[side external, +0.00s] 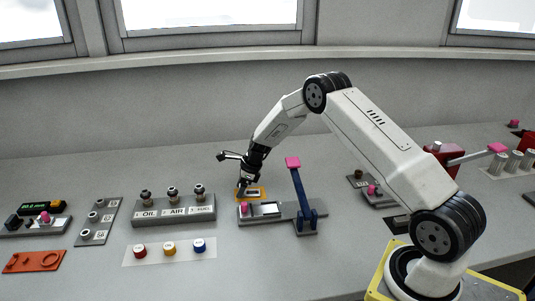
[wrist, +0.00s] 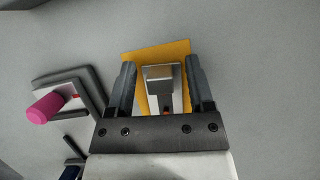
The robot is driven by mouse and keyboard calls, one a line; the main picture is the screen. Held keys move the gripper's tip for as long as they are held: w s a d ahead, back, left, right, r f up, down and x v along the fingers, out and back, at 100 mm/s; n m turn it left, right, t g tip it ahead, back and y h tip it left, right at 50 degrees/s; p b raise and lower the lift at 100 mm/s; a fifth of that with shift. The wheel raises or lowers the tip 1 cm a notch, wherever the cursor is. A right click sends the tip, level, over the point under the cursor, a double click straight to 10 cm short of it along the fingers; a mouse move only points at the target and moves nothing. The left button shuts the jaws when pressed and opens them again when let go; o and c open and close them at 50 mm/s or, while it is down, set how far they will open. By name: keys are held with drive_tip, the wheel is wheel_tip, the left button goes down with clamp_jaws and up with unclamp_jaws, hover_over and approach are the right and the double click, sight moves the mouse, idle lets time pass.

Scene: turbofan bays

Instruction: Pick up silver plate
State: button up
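The silver plate (wrist: 163,72) lies on an orange-yellow base (wrist: 155,52), seen from above in the wrist view. It has a raised block at its near part. In the side view the plate (side external: 254,192) shows small on the orange base (side external: 263,197) near the table's middle. My gripper (wrist: 160,72) is open, one finger on each side of the plate, with narrow gaps between the fingers and the plate. In the side view my gripper (side external: 243,188) points down at the base's left part. Whether the fingertips touch the base cannot be told.
A grey block labelled OIL, AIR (side external: 172,211) stands to the left. The table behind is clear.

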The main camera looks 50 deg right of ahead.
clamp_jaws()
drive_tip(key=shift+r, duration=0.1)
drive_tip(key=shift+r, duration=0.5)
wheel_tip(320, 180, up, 2)
drive_tip(key=s+a+r, duration=0.3)
drive_tip(key=s+r, duration=0.6)
drive_tip(key=s, duration=0.4)
drive_tip(key=shift+s+r, duration=0.3)
drive_tip(key=shift+r, duration=0.1)
